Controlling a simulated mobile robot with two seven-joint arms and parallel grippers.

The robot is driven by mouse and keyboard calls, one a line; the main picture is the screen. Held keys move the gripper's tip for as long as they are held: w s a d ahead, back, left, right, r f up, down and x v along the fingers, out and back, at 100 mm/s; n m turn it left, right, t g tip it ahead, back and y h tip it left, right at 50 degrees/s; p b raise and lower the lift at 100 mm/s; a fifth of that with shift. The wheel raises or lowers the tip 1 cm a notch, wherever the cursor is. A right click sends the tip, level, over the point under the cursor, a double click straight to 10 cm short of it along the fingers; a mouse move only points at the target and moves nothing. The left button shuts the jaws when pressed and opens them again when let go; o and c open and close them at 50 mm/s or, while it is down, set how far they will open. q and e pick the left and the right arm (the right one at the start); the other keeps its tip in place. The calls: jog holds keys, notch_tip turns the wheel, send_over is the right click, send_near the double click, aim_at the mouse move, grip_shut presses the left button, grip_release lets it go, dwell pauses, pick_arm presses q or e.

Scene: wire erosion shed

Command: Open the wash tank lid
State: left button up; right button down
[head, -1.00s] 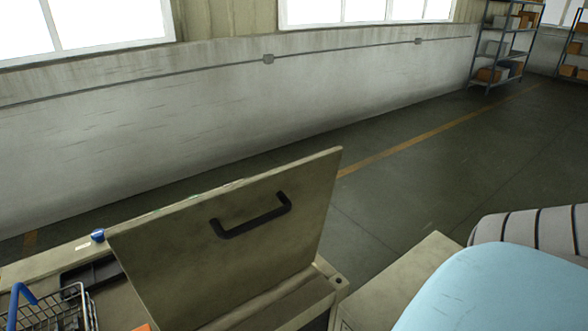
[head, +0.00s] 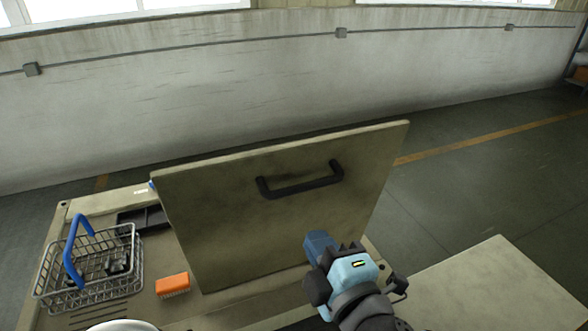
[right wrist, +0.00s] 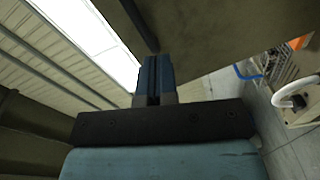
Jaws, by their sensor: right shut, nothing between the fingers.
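The wash tank lid (head: 270,225) is a flat olive-beige panel. It stands raised, steeply tilted on its hinge side, with a black bar handle (head: 301,187) on the face toward me. My right gripper (head: 317,240) is in front of the lid's lower right part in the head view, below the handle. In the right wrist view the gripper's blue fingers (right wrist: 154,80) are together and hold nothing, with the lid (right wrist: 215,35) beyond them. Whether the fingers touch the lid cannot be told. The tank opening is mostly hidden. My left gripper is not in view.
Left of the lid, a wire basket with a blue handle (head: 74,240), an orange brush (head: 172,285) and a black tray (head: 143,217) sit on the bench top. A round white rim (head: 122,326) shows at the bottom edge. A beige surface (head: 490,290) lies at right.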

notch_tip(320, 180, up, 5)
jog(key=s+n+t, duration=0.2)
jog(key=p, duration=0.1)
send_near(286, 153)
jog(key=x, duration=0.6)
jog(key=shift+w+a+r, duration=0.1)
jog(key=shift+w+r, duration=0.1)
jog(key=shift+w, duration=0.15)
jog(key=shift+w+a, duration=0.1)
jog(key=shift+w, duration=0.25)
